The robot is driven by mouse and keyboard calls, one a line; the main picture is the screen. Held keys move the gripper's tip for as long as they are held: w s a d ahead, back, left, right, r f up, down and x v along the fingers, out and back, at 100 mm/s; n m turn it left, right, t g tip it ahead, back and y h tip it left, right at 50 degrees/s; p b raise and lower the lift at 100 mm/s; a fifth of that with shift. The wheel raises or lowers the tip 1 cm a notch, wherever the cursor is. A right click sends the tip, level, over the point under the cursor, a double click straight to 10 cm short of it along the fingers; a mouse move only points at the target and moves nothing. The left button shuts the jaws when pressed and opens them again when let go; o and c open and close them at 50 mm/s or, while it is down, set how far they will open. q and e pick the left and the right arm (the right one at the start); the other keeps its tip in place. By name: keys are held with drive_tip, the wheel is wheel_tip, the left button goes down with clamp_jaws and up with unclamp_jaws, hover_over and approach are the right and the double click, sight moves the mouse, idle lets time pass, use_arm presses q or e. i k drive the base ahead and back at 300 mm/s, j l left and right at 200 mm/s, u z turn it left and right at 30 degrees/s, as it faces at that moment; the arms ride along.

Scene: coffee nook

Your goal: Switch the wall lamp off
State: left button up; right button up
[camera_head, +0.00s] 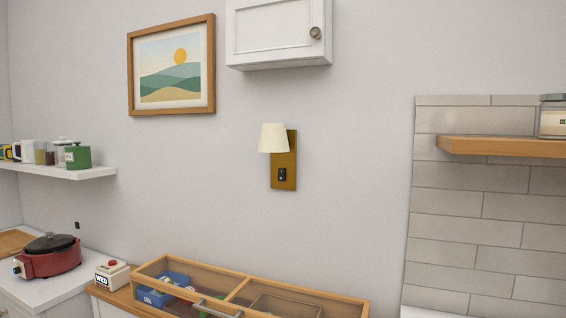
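The wall lamp (274,139) is fixed to the grey-white wall near the middle of the head view. It has a cream shade on a brass-coloured upright back plate (291,157). A small black switch (282,174) sits on the lower part of the plate. I cannot tell from the shade whether the lamp is lit. Neither of my grippers shows in the view.
A wooden display case with a glazed lid (236,284) stands below the lamp. A white wall cabinet (277,32) hangs above it. The wall around the lamp is clear.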

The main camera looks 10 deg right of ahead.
sight(281, 171)
drive_tip(key=i+j, duration=0.25)
drive_tip(key=j, duration=0.2)
drive_tip(key=i+j, duration=0.3)
drive_tip(key=j, duration=0.15)
drive_tip(key=i+j, duration=0.25)
drive_tip(key=j, duration=0.2)
